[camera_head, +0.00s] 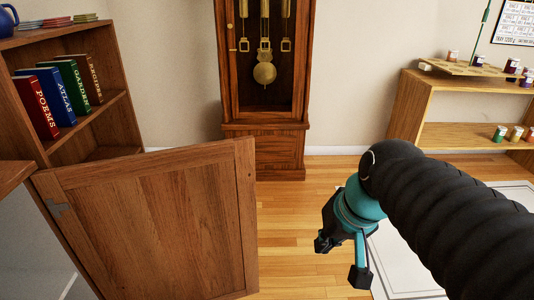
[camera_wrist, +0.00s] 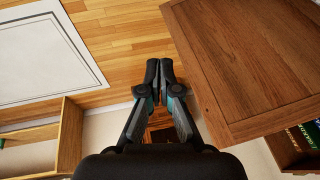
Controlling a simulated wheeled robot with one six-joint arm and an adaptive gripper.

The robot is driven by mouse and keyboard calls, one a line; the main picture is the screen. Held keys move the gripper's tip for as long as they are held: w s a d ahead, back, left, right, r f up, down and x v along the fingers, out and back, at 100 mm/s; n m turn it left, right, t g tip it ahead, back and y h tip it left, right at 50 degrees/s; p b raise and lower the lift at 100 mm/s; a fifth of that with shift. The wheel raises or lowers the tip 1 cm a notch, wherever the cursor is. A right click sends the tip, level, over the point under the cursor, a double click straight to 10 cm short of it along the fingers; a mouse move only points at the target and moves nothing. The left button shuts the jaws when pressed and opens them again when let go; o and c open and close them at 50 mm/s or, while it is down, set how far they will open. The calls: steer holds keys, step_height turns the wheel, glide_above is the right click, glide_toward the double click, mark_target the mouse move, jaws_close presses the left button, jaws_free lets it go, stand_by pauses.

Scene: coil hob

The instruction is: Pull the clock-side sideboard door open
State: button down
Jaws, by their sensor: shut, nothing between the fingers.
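The sideboard door (camera_head: 150,225), a brown wooden panel, stands swung out from its hinge at the left in the head view. The door also fills the upper right of the wrist view (camera_wrist: 245,65). My gripper (camera_head: 342,260) is to the right of the door's free edge, apart from it, over the floor. In the wrist view its fingertips (camera_wrist: 159,72) are together with nothing between them. The tall pendulum clock (camera_head: 265,110) stands at the back, beyond the door.
A bookshelf (camera_head: 125,105) with several books (camera_head: 57,97) rises behind the door at the left. A pale wooden shelf (camera_head: 445,83) with small jars stands at the back right. A white panel or mat (camera_head: 400,275) lies on the floor at right. Wooden floor (camera_head: 290,215) is clear between door and gripper.

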steer(key=w+a+r+g+y, duration=0.1)
steer(key=w+a+g+y, duration=0.3)
steer(key=w, duration=0.6)
steer(key=w+d+f+t+y+b, duration=0.15)
steer(key=w+y, duration=1.05)
steer(key=w, duration=1.2)
steer(key=s+a, duration=0.3)
steer(key=a, duration=0.6)
steer(key=shift+d, duration=0.15)
